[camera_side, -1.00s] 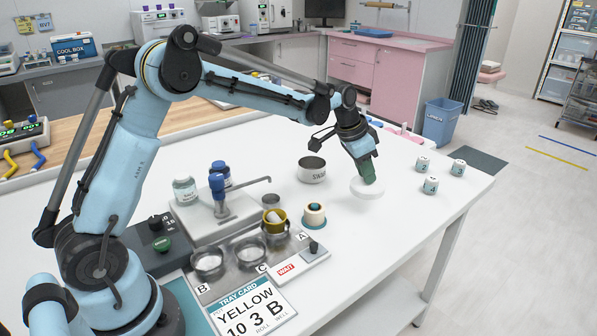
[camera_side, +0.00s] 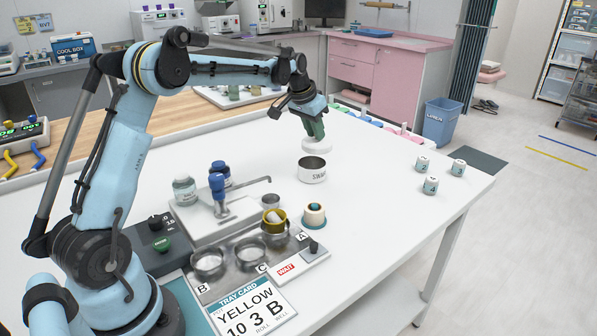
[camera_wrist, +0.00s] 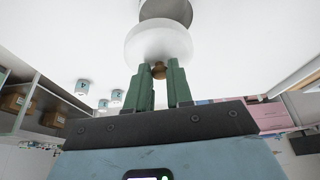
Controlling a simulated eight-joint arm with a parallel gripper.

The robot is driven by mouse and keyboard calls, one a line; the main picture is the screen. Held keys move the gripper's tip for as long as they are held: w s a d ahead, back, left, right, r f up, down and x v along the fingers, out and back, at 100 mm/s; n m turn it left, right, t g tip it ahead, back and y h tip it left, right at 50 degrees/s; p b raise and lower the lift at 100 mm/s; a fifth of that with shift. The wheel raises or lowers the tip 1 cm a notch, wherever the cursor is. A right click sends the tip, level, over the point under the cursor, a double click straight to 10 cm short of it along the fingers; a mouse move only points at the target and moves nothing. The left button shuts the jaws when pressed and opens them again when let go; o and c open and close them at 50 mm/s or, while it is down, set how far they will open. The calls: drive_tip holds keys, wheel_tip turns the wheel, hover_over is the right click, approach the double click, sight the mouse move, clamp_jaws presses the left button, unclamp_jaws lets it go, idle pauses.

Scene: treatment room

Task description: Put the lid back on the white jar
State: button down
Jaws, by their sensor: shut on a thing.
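My gripper (camera_side: 315,129) is shut on the knob of the round white lid (camera_side: 317,144). In the wrist view, my green fingers (camera_wrist: 158,82) close around the lid's brown knob, with the pale disc of the lid (camera_wrist: 157,42) beyond. The white jar (camera_side: 312,174), with dark lettering, stands upright and open on the white table. The lid is in the air above and slightly behind the jar in the side view, apart from it. In the wrist view, part of the jar (camera_wrist: 166,9) shows past the lid at the top edge.
Several small numbered white pots (camera_side: 430,185) stand at the right of the table.

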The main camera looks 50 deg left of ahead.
sight(307, 141)
drive_tip(key=shift+s+a, duration=0.15)
drive_tip(key=shift+a, duration=0.65)
drive_tip(key=shift+f, duration=3.15)
drive_tip(key=shift+f, duration=0.15)
drive_tip(key=shift+c, duration=2.3)
unclamp_jaws()
drive_tip(key=shift+r, duration=3.5)
